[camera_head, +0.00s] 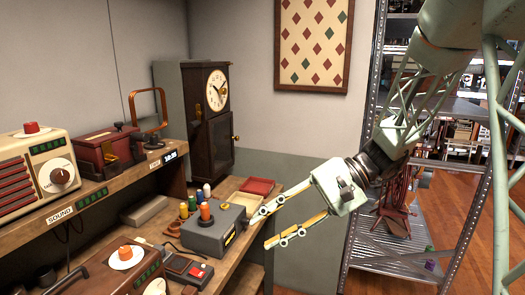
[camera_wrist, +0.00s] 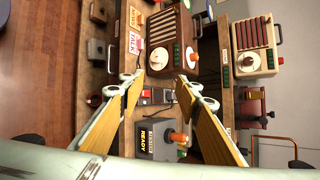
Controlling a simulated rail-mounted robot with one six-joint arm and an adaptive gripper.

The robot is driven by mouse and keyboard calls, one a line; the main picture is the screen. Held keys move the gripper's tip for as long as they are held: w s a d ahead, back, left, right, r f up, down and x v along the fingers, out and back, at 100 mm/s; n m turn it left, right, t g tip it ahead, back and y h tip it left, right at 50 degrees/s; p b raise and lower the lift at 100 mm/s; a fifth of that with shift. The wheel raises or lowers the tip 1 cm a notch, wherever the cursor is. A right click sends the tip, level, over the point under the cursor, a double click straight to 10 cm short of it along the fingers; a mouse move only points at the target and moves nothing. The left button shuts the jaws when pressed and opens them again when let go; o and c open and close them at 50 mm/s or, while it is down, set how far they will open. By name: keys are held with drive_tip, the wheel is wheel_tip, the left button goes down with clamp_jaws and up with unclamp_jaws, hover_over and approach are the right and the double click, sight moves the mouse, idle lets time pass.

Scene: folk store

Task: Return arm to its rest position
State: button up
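My gripper (camera_head: 264,231) is at the end of my pale green arm, which reaches in from the right in the head view. Its two wood-faced fingers are spread apart with nothing between them. They point left and slightly down, near the right end of the lower bench, beside a grey box with an orange knob (camera_head: 213,237). In the wrist view the open fingers (camera_wrist: 160,80) frame the bench, with the grey box (camera_wrist: 160,140) between their bases in the picture. I cannot tell the exact gap between the fingers and the bench.
A wooden bench (camera_head: 150,229) with an upper shelf (camera_head: 120,178) runs along the left, holding a cream radio (camera_head: 40,168) and a dark clock (camera_head: 209,115). A metal rack (camera_head: 385,255) stands at the right. Floor shows beyond it.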

drive_tip(key=s+d+r+n+h, duration=0.1)
drive_tip(key=s+d+r+h, duration=0.15)
drive_tip(key=s, duration=0.55)
drive_tip(key=s+d+r+n+h, duration=0.1)
drive_tip(key=s+d+r+h, duration=0.15)
drive_tip(key=s, duration=0.55)
drive_tip(key=s+d+r+t+h, duration=0.2)
drive_tip(key=s+d+t+h, duration=0.1)
drive_tip(key=s+d, duration=0.4)
drive_tip(key=s+d+r+n+t+h, duration=0.1)
drive_tip(key=s+d+t+h, duration=0.1)
drive_tip(key=s+d, duration=0.5)
drive_tip(key=shift+d+r+t+h, duration=0.3)
drive_tip(key=shift+r+t+h, duration=0.1)
drive_tip(key=shift+h, duration=0.4)
drive_tip(key=shift+c, duration=0.4)
idle(1.0)
